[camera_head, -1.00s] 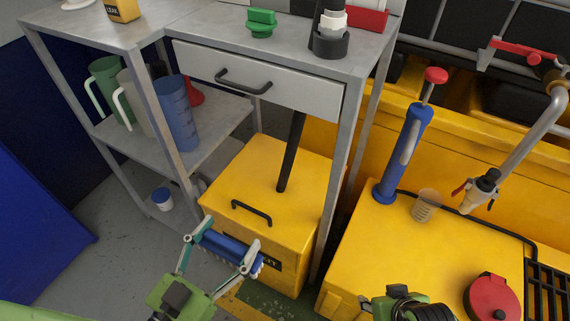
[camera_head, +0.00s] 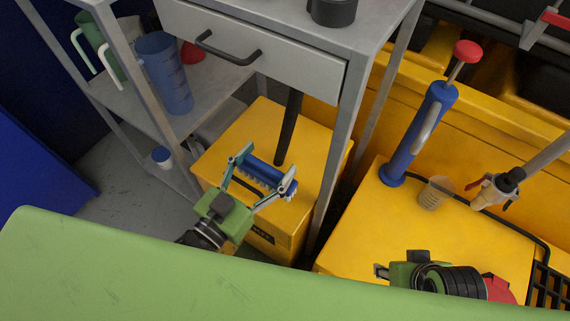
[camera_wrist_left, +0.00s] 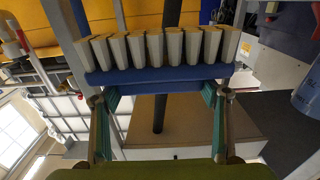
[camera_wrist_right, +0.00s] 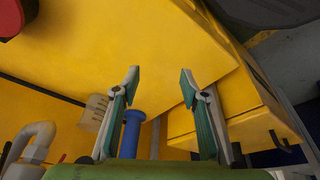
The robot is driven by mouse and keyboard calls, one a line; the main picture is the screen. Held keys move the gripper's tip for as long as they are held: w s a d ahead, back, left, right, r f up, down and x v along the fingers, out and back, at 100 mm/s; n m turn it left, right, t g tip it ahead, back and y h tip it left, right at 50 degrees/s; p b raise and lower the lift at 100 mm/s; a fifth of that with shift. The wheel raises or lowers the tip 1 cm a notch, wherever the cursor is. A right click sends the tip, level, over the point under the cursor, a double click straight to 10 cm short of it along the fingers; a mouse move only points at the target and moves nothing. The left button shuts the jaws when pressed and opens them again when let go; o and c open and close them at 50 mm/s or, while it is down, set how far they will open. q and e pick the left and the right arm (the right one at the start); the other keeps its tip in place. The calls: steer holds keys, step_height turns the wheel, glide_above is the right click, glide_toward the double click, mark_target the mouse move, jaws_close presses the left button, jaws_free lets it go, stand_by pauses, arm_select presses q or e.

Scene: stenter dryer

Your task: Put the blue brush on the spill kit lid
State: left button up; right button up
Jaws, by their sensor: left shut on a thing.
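The blue brush (camera_head: 268,174) is held between the fingers of my left gripper (camera_head: 262,173), which is shut on it. In the head view the brush is over the yellow lid of the spill kit box (camera_head: 228,151); whether it touches the lid cannot be told. In the left wrist view the brush (camera_wrist_left: 158,74) spans the fingers, with its pale bristle tufts facing the top of the picture. My right gripper (camera_wrist_right: 160,85) is open and empty in its wrist view, near yellow surfaces. In the head view my right gripper's fingers are mostly hidden.
A grey metal table with a drawer (camera_head: 250,58) stands behind and above the box, its leg close to the box's right side. A dark post (camera_head: 289,128) rises at the lid. A blue pump (camera_head: 418,135) and a clear cup (camera_head: 435,193) stand on the yellow machine at right.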

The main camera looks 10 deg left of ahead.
steer(key=shift+b+x, duration=0.75)
steer(key=shift+x, duration=0.2)
arm_select(q)
steer(key=w+d+f, duration=0.1)
steer(key=w+f, duration=0.1)
steer(key=w+d+f, duration=0.1)
steer(key=w+f, duration=0.1)
steer(key=w+f+b, duration=0.1)
steer(key=w+f, duration=0.1)
steer(key=shift+d+f, duration=0.25)
steer(key=shift+d, duration=0.15)
step_height(320, 180, down, 3)
steer(key=shift+f+b, duration=0.1)
steer(key=shift+b, duration=0.65)
arm_select(e)
steer(key=w+a+r+t+y, duration=0.1)
steer(key=w+a+r+t, duration=0.1)
steer(key=w+r+t, duration=0.2)
steer(key=w+a+r+t+y, duration=0.1)
steer(key=w+a+r+t, duration=0.2)
steer(key=w, duration=0.7)
step_height(320, 180, up, 2)
steer(key=shift+w+r+t, duration=0.2)
steer(key=shift+w+t, duration=0.2)
steer(key=shift+t, duration=0.3)
arm_select(q)
steer(key=shift+f, duration=0.15)
arm_select(e)
steer(key=shift+a+r, duration=0.1)
